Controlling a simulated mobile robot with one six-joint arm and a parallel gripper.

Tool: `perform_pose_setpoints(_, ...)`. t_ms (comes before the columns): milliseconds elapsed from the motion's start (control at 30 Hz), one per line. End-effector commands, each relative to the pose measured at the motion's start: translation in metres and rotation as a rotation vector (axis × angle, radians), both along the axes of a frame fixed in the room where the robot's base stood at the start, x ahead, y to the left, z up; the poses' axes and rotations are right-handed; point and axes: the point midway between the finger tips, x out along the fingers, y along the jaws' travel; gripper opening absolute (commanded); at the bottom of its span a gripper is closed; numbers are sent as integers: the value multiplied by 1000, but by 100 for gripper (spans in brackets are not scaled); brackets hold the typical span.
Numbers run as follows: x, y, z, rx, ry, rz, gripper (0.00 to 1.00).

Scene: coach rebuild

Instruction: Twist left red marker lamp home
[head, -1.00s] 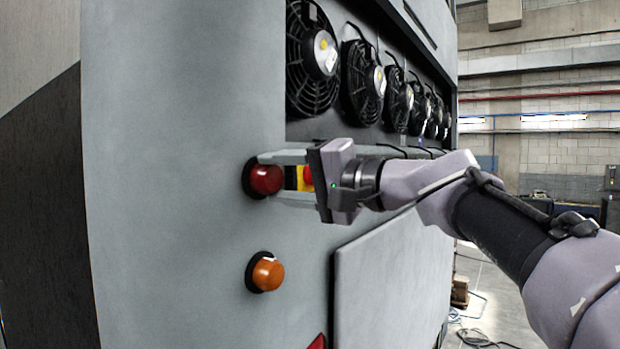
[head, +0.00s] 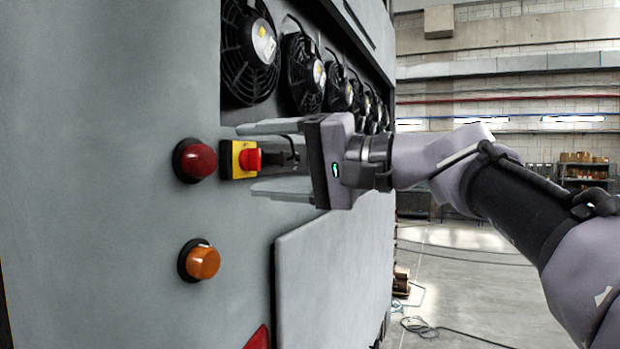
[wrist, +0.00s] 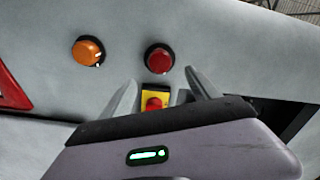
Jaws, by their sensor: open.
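The red marker lamp (head: 198,160) sits in a dark round base on the grey coach panel, above an amber lamp. It also shows in the wrist view (wrist: 159,59), beyond the fingertips. My gripper (head: 243,162) is open and empty, to the right of the lamp and apart from it. Its two fingers point at the panel, one above and one below a red button on a yellow plate. In the wrist view my gripper (wrist: 162,82) has its fingers spread on either side of that button. I cannot tell from outside how far the lamp is turned.
The amber lamp (head: 201,261) is below the red lamp. The red button on its yellow plate (head: 240,160) stands close between my fingers. Several black fans (head: 250,52) fill a recess above. A grey hatch panel (head: 335,265) lies below. Open floor is at the right.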

Motion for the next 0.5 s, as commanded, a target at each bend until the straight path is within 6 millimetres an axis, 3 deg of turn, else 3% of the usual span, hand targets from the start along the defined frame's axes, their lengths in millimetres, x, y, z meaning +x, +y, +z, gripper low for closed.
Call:
perform_pose_setpoints(100,-13,-36,-4,0,-1,-6,70)
perform_pose_setpoints(200,-22,-57,-2,0,0,-4,70)
perform_pose_setpoints(300,-28,-70,-1,0,0,-3,70)
perform_pose_setpoints(500,-32,-77,0,1,1,1,70)
